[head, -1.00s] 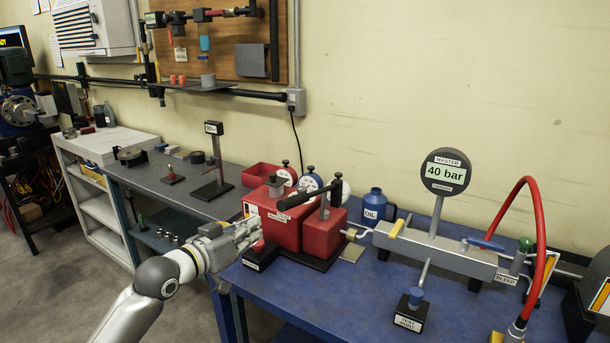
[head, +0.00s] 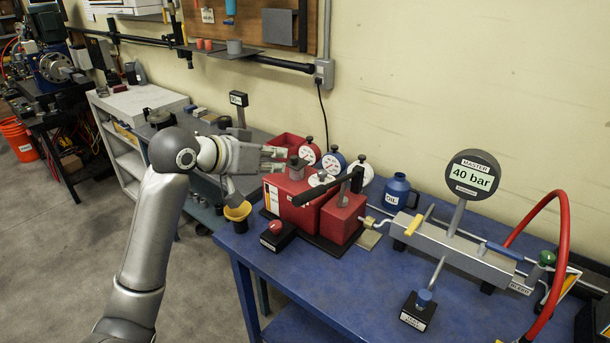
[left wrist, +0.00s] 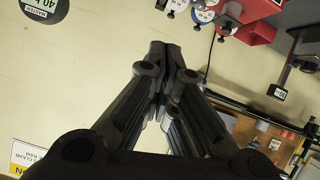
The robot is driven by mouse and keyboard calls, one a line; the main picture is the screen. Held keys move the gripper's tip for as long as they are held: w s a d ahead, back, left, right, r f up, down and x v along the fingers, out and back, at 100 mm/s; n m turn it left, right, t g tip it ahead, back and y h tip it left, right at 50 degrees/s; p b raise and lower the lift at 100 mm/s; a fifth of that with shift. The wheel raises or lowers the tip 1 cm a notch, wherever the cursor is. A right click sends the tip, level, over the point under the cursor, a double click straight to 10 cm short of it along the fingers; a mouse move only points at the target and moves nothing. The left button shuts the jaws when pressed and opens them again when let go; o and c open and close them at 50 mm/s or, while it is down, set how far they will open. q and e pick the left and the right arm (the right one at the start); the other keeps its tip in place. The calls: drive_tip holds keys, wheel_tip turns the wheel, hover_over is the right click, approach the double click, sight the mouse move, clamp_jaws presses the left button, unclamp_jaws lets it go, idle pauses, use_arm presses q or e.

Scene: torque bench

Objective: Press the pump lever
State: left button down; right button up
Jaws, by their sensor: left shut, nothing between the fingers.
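The pump is a red two-block unit (head: 290,200) on the blue bench, with a black lever (head: 318,190) sloping down to the left from a post on its right block. My left gripper (head: 282,160) is shut and empty. In the head view it appears above and behind the pump's left block, clear of the lever's free end. In the left wrist view its fingers (left wrist: 163,62) are together with nothing between them. The lever is not clearly seen there. My right gripper is not in view.
A black box with a red button (head: 276,228) sits in front of the pump. Round gauges (head: 334,162) and a blue oil can (head: 398,190) stand behind it. The master gauge (head: 472,175) reads 40 bar.

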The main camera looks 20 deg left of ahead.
use_arm(q)
drive_tip(key=p+x, duration=0.1)
drive_tip(key=x, duration=0.2)
drive_tip(key=f+p+x, duration=0.1)
drive_tip(key=p+x, duration=0.1)
drive_tip(key=x, duration=0.2)
drive_tip(key=s+f+p+x, duration=0.1)
drive_tip(key=p+x, duration=0.1)
drive_tip(key=x, duration=0.1)
drive_tip(key=shift+w+d+f, duration=0.15)
drive_tip(key=shift+w+d, duration=0.05)
drive_tip(key=shift+d, duration=0.05)
drive_tip(key=shift+s+f+p, duration=0.35)
drive_tip(key=shift+f+p, duration=0.15)
drive_tip(key=shift+f, duration=0.2)
drive_tip(key=shift+w, duration=0.1)
drive_tip(key=shift+f, duration=0.1)
